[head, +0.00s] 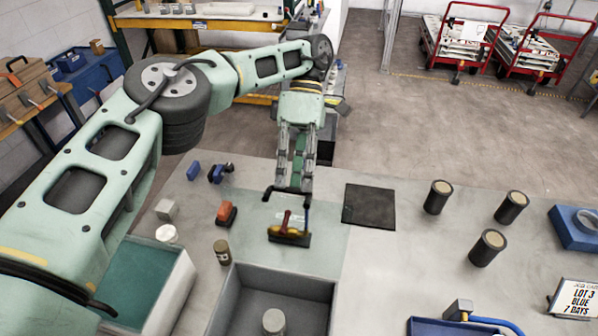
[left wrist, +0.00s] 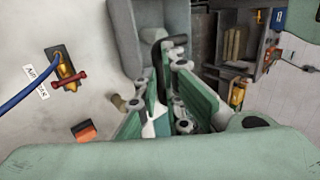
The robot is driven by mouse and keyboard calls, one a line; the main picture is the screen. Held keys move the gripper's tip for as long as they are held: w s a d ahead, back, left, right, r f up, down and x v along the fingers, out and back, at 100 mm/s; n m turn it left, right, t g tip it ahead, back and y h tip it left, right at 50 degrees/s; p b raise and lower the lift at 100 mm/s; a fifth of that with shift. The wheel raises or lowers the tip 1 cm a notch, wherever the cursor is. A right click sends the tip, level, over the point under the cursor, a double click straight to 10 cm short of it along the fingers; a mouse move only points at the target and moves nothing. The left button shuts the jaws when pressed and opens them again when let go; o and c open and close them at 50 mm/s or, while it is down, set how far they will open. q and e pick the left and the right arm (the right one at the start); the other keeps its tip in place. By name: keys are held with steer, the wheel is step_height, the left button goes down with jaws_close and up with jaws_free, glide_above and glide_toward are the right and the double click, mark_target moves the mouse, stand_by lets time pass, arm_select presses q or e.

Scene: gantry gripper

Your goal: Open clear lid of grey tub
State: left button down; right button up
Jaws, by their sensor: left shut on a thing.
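The grey tub (head: 215,300) stands at the bottom middle of the head view, with a grey cylinder (head: 273,322) inside. Its clear lid (head: 330,235) shows as a faint tinted panel rising from the tub's back edge, apparently swung up. A dark handle (head: 268,194) is at the panel's upper edge. My left gripper (head: 290,188) is shut on this handle, with its fingers pointing down in the head view. The handle also shows between the fingers of the left gripper (left wrist: 165,65) in the left wrist view. The lid's exact tilt is hard to tell. My right gripper is not in view.
A valve with a red handle (head: 286,222) shows behind the lid panel. A red-orange block (head: 226,212) and a brown jar (head: 222,252) stand to the left. A black mat (head: 369,206) and dark cylinders (head: 437,197) are to the right. Bare table lies between them.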

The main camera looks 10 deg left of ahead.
arm_select(q)
steer(key=shift+s+d+f, duration=0.1)
steer(key=shift+s+f, duration=0.1)
steer(key=shift+f, duration=0.5)
steer(key=shift+s+f, duration=0.15)
steer(key=shift+f, duration=0.55)
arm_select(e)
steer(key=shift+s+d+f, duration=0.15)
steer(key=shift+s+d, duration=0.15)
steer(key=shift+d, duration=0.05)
arm_select(q)
steer(key=c, duration=1.9)
jaws_free()
steer(key=shift+s, duration=0.1)
steer(key=shift+o, duration=0.3)
steer(key=shift+s+r, duration=0.1)
steer(key=shift+r, duration=0.1)
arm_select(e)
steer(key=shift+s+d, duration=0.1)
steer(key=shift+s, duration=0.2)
arm_select(q)
steer(key=shift+w, duration=0.5)
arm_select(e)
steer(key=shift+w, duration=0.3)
arm_select(q)
steer(key=shift+s+r, duration=0.1)
steer(key=shift+r, duration=0.05)
